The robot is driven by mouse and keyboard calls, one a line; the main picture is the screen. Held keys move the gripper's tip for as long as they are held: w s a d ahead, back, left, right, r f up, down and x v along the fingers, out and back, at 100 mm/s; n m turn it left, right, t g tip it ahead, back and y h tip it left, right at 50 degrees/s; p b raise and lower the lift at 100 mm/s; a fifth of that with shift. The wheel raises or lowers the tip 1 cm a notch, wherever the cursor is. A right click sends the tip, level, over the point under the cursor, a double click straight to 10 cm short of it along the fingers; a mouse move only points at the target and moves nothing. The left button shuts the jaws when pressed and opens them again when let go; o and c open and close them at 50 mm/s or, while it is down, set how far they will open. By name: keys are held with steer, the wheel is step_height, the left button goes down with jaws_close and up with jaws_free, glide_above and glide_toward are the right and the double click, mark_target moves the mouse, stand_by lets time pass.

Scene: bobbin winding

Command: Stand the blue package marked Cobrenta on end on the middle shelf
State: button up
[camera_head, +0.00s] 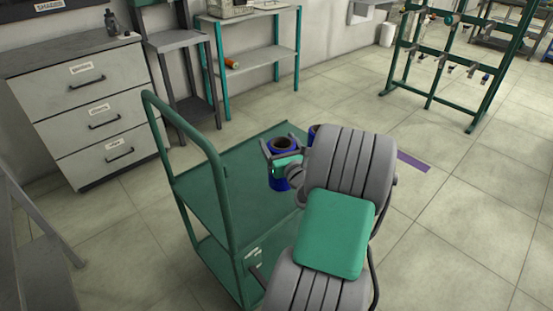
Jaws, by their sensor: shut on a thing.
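My gripper (283,153) is shut on a blue package (278,183) over the top deck of the green cart. The package looks like an upright cylinder with a dark round opening on top and a green band around its middle. No marking on it can be read at this size. I cannot tell whether its bottom touches the deck. My arm hides what lies to its right, except a small patch of blue (312,131). A teal-framed shelf unit (299,50) stands against the back wall, with a grey shelf (262,60) below its top.
An orange roll (232,63) lies on its side at that shelf's left end. The green cart (222,195) has a raised handle (185,122) at left. A drawer cabinet (95,125) stands at back left, a green rack (440,55) at back right. Floor between is mostly clear.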

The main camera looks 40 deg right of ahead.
steer(key=w+f, duration=0.1)
steer(key=w+d+f, duration=0.1)
steer(key=f, duration=0.1)
steer(key=shift+w+d+b, duration=0.1)
steer(key=shift+b, duration=0.25)
steer(key=f, duration=0.2)
steer(key=f+b, duration=0.1)
steer(key=shift+w+d+f, duration=0.15)
steer(key=shift+w, duration=0.1)
steer(key=o, duration=2.1)
steer(key=shift+f, duration=0.1)
steer(key=shift+c, duration=0.2)
